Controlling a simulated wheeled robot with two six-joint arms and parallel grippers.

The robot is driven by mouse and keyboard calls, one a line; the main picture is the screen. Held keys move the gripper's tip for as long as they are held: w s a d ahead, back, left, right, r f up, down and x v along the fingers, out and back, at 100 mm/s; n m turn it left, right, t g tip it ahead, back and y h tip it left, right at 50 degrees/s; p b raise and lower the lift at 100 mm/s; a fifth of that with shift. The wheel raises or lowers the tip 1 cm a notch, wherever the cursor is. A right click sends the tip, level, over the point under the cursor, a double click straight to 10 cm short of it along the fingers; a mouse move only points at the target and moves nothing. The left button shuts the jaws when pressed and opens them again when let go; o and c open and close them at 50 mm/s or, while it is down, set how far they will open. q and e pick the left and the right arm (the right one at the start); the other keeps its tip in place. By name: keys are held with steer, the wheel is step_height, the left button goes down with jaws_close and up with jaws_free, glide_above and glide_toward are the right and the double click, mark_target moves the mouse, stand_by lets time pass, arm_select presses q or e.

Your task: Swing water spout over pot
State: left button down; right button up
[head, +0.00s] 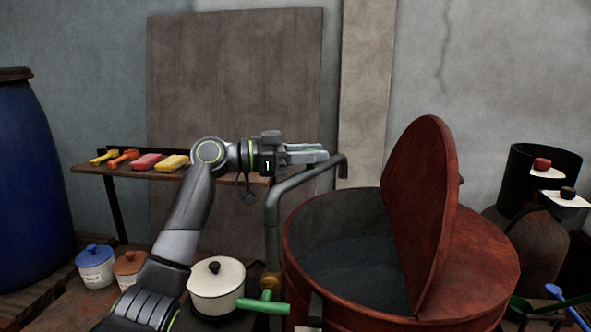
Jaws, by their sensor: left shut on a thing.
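The water spout (290,182) is a grey bent pipe that rises at the left side of the pot and runs up to the right, ending in a short downturned tip. The pot (300,275) is a large rust-red vat with a dark grey inside, and its round lid (425,215) stands raised. The spout's tip appears just above the pot's far rim; I cannot tell its depth exactly. My right gripper is not in view.
A green valve handle (263,305) sits low by the spout's base. A cream lidded pot (217,290) stands left of it. A shelf (115,180) with colored bricks and tools is behind. A blue barrel (30,190) stands far left, a dark bin (525,175) at right.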

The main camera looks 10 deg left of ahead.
arm_select(q)
steer(key=s+d+m+g, duration=0.1)
steer(key=g, duration=0.1)
steer(key=d+m+g+b, duration=0.1)
steer(key=g, duration=0.1)
steer(key=s+d+m+g+h, duration=0.1)
steer(key=m+g, duration=0.1)
steer(key=shift+s+d+f+g, duration=0.1)
steer(key=shift+s+d+g, duration=0.15)
steer(key=shift+s+g, duration=0.1)
steer(key=c, duration=1)
jaws_free()
steer(key=shift+c, duration=0.2)
